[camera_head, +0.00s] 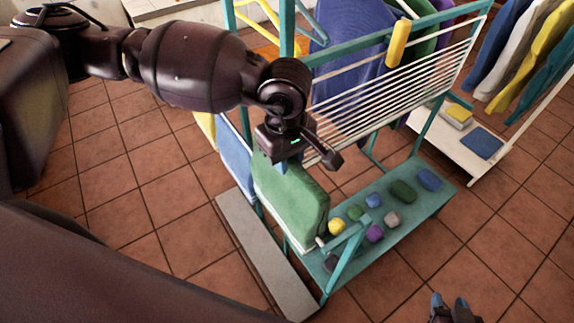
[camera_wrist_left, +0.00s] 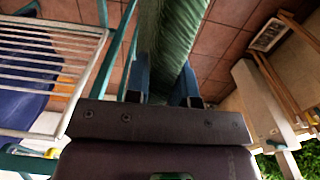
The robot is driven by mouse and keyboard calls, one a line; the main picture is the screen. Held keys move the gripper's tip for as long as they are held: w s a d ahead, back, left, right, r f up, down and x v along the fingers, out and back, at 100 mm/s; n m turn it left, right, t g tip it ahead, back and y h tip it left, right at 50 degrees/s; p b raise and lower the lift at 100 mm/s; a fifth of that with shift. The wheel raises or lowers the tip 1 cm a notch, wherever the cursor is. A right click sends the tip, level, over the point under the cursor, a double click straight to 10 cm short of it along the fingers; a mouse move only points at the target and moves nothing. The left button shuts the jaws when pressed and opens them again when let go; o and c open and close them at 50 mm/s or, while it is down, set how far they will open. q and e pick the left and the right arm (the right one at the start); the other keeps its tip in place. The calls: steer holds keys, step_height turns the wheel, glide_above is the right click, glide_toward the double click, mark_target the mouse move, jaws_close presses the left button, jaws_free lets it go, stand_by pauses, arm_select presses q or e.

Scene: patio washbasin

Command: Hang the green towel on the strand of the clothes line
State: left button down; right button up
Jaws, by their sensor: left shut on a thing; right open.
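The green towel (camera_head: 290,203) hangs in a broad drape at the near left end of the teal rack, below my left gripper (camera_head: 297,160). In the left wrist view, the green towel (camera_wrist_left: 168,45) runs between the two blue fingers of my left gripper (camera_wrist_left: 163,85), which is shut on it. The clothes line's white strands (camera_head: 400,92) stretch across the teal frame, behind and right of the gripper. I cannot tell whether the towel touches a strand. My right gripper (camera_head: 455,308) is open and empty at the bottom edge, away from the rack.
A blue cloth (camera_head: 235,158) hangs left of the towel. A teal lower shelf (camera_head: 415,205) holds several coloured lumps. A yellow roll (camera_head: 398,43) sits by the top bar. Garments (camera_head: 530,55) hang at the right. Tiled floor is clear at lower right.

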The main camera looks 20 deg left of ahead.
arm_select(q)
step_height(320, 180, up, 4)
steer(key=shift+r, duration=0.15)
step_height(320, 180, up, 2)
steer(key=shift+r, duration=3.35)
arm_select(e)
steer(key=shift+s+f, duration=0.35)
steer(key=shift+s, duration=0.15)
